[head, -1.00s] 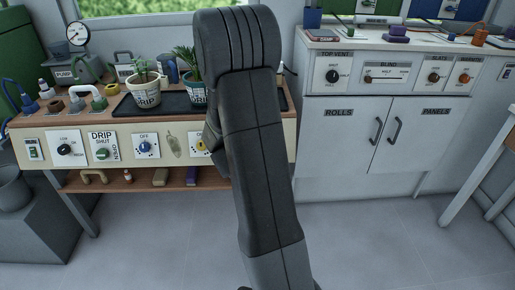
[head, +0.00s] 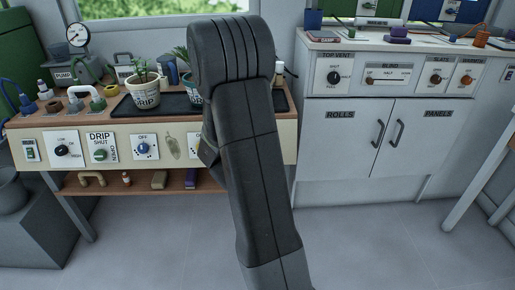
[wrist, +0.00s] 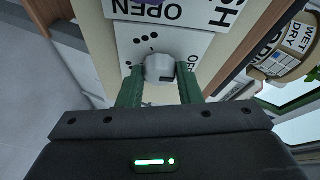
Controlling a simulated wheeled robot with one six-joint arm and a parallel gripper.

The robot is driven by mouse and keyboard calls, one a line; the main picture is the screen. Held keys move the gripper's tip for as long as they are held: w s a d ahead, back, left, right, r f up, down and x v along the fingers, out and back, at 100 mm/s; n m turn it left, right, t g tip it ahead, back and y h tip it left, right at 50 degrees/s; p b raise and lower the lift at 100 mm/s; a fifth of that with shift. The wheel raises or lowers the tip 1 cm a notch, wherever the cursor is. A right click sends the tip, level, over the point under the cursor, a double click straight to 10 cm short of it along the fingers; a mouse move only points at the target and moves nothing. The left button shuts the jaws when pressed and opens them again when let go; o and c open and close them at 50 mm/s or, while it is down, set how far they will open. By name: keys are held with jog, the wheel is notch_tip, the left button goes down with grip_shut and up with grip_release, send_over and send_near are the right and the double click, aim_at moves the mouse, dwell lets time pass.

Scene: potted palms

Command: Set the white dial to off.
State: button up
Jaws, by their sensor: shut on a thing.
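The white dial (wrist: 159,68) shows in the wrist view as a pale knob with a small dark mark near its lower right. It sits on a white plate (wrist: 133,30) with groups of black dots and the word OFF to the right of the knob, seen turned around. My gripper (wrist: 160,80) has its two green fingers on either side of the dial, closed on it. I cannot tell for sure which setting the dial points at. In the head view my arm hides the dial and the gripper.
Beside it in the wrist view is a plate lettered OPEN (wrist: 148,9) with a purple knob. In the head view, a blue dial (head: 143,148) and a green drip dial (head: 99,154) sit on the bench front. Potted plants (head: 143,90) stand above.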

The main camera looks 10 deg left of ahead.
jog(key=o, duration=1)
jog(key=shift+c, duration=0.2)
jog(key=p+v, duration=0.2)
jog(key=v, duration=1.1)
jog(key=shift+s, duration=0.4)
jog(key=shift+w, duration=0.1)
